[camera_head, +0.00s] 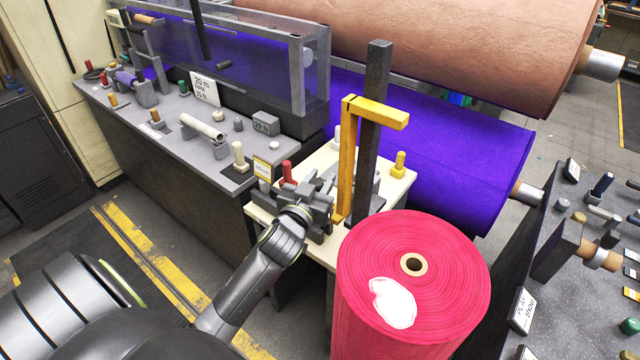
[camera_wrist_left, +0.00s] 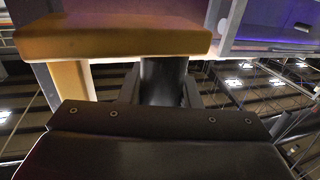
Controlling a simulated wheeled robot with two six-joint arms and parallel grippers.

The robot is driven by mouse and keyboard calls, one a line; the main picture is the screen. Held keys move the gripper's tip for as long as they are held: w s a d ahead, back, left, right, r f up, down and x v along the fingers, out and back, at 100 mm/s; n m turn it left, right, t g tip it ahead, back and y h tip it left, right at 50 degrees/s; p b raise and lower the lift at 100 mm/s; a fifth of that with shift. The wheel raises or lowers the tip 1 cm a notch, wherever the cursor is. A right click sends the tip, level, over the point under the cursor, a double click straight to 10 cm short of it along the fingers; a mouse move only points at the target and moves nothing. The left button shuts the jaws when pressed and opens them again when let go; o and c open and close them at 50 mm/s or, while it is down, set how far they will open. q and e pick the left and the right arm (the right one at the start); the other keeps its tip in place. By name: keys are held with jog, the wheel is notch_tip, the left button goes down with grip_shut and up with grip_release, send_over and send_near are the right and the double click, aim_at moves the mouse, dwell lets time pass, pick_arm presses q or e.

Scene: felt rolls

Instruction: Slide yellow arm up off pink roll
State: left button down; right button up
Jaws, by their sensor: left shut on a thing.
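The yellow arm (camera_head: 348,160) is a bent bar beside a tall dark post (camera_head: 376,120). Its upright part runs down to my gripper's height, and its top part points right, apart from the pink roll in the picture. The pink roll (camera_head: 455,265) stands upright in front, with a cardboard core and a white patch on top. My left gripper (camera_head: 322,205) is at the yellow arm's lower part. In the left wrist view its fingers (camera_wrist_left: 160,90) are shut around a dark round grip (camera_wrist_left: 163,78) next to the yellow arm (camera_wrist_left: 115,38). My right gripper is not in view.
A cream table (camera_head: 398,185) with a yellow peg (camera_head: 398,165) and a red peg (camera_head: 287,172) surrounds the post. A purple roll (camera_head: 460,150) and a brown roll (camera_head: 450,40) lie behind. A grey workbench (camera_head: 205,150) is at left, a dark panel (camera_head: 515,250) at right.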

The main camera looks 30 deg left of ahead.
pick_arm(q)
jog(key=shift+r+p, duration=0.4)
jog(key=shift+r, duration=0.75)
jog(key=c, duration=1.1)
grip_release()
jog(key=shift+f, duration=0.15)
jog(key=shift+o, duration=0.2)
jog(key=shift+s+d+f, duration=0.15)
jog(key=shift+s+f, duration=0.05)
jog(key=shift+s, duration=0.35)
jog(key=s+d+b, duration=0.3)
jog(key=s+b, duration=0.2)
jog(key=s, duration=1.1)
jog(key=shift+r, duration=0.15)
